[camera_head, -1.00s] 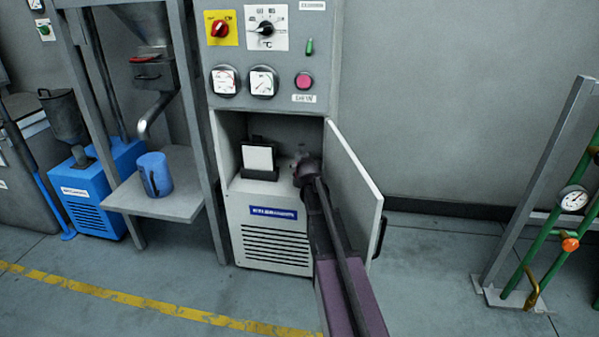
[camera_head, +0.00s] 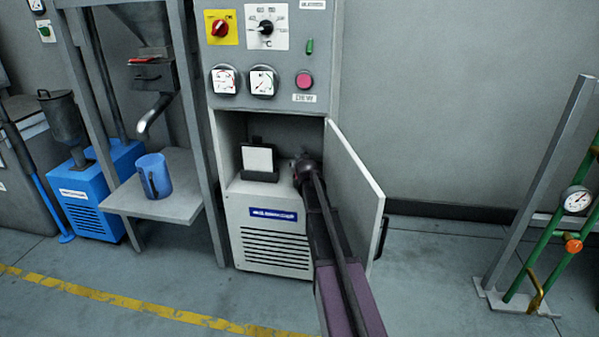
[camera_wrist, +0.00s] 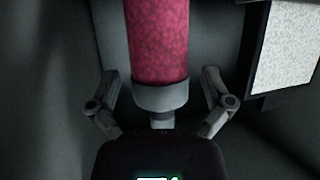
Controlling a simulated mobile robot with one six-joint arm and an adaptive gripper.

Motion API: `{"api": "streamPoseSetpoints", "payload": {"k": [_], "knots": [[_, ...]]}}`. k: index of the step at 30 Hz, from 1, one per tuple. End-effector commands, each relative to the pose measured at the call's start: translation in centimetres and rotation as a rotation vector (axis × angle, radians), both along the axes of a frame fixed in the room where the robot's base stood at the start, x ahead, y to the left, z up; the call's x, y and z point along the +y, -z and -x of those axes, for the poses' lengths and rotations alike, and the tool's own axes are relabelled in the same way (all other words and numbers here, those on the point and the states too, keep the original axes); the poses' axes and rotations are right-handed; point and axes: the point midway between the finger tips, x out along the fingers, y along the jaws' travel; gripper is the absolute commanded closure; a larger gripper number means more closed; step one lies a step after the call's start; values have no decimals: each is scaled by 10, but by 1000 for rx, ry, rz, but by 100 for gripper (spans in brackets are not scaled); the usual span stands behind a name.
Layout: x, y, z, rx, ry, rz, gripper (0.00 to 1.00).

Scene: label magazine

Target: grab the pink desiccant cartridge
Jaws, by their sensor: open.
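The pink desiccant cartridge (camera_wrist: 158,40) stands upright in the wrist view, a mottled pink cylinder with a grey collar (camera_wrist: 161,96) at its lower end. Its top runs out of the frame. My gripper (camera_wrist: 160,88) is open, with one finger on each side of the collar and a gap showing on both sides. I cannot tell how deep the cartridge sits between the fingers. In the head view my gripper (camera_head: 303,165) is inside the open cabinet compartment, and my arm hides the cartridge there.
A white panel in a dark holder (camera_head: 258,160) stands beside my gripper in the compartment; it also shows in the wrist view (camera_wrist: 286,45). The open cabinet door (camera_head: 355,190) is close on the right of my arm. A blue jug (camera_head: 155,176) stands on a shelf at left.

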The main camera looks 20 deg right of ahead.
Motion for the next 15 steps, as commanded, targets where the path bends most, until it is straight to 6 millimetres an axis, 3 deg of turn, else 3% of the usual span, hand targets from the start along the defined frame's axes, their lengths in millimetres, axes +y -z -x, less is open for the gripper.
{"api": "streamPoseSetpoints", "payload": {"k": [6,15], "knots": [[-7,9,-19,0,0,0,0],[-7,8,-19,0,0,0,0]]}}
